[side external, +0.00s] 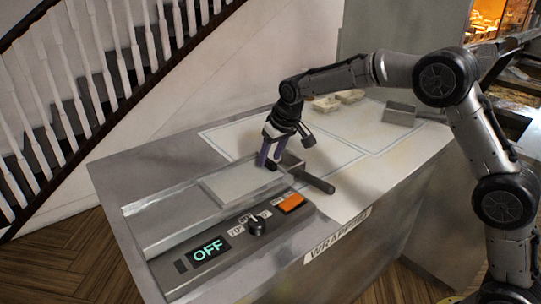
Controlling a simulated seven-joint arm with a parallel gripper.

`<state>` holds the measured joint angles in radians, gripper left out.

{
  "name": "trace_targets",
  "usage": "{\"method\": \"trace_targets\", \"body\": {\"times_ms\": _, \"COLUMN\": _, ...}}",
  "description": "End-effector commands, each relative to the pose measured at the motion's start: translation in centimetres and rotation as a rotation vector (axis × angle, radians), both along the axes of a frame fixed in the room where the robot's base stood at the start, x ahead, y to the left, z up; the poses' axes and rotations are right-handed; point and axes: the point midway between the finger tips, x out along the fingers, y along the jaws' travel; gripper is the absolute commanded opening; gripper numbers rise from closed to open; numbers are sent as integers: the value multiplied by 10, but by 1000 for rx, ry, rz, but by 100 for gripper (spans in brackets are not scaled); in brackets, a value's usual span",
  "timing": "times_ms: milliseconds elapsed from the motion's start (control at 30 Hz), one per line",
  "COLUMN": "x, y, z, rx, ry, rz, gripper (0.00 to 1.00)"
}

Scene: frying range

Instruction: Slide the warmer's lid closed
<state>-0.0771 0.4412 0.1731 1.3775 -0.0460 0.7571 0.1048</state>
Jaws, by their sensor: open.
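The warmer (168,219) is a long, low metal box along the front left of the counter. Its lid appears to be the pale flat panel (236,185) on the right part of its top; how far it covers the opening is hard to tell. My gripper (267,164) points down at the right end of this panel, fingers open. A dark block sits at its fingertips; I cannot tell whether they touch it. The front panel has a lit display (208,249) reading OFF, a black knob (256,225) and an orange switch (291,202).
A dark bar-shaped handle (317,181) sticks out just right of my gripper. A small metal tray (399,113) and pale containers (338,100) stand at the back. The marked counter surface (385,165) on the right is mostly clear. A stair railing is behind on the left.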

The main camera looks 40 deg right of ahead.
Motion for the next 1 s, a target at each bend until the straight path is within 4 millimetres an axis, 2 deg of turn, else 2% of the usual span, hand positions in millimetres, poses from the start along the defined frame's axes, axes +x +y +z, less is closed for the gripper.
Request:
{"method": "trace_targets", "body": {"times_ms": 133, "x": -1, "y": 1, "z": 2, "rx": 1, "ry": 0, "rz": 0, "gripper": 52}}
{"method": "trace_targets", "body": {"times_ms": 233, "x": -4, "y": 1, "z": 12, "rx": 2, "ry": -3, "rz": 1, "gripper": 52}}
{"method": "trace_targets", "body": {"times_ms": 700, "x": -40, "y": 1, "z": 99, "rx": 1, "ry": -4, "rz": 0, "gripper": 52}}
{"method": "trace_targets", "body": {"times_ms": 900, "x": -50, "y": 0, "z": 122, "rx": 0, "ry": -2, "rz": 0, "gripper": 52}}
{"method": "trace_targets", "body": {"times_ms": 1000, "x": -52, "y": 0, "z": 127, "rx": 0, "ry": -2, "rz": 0, "gripper": 52}}
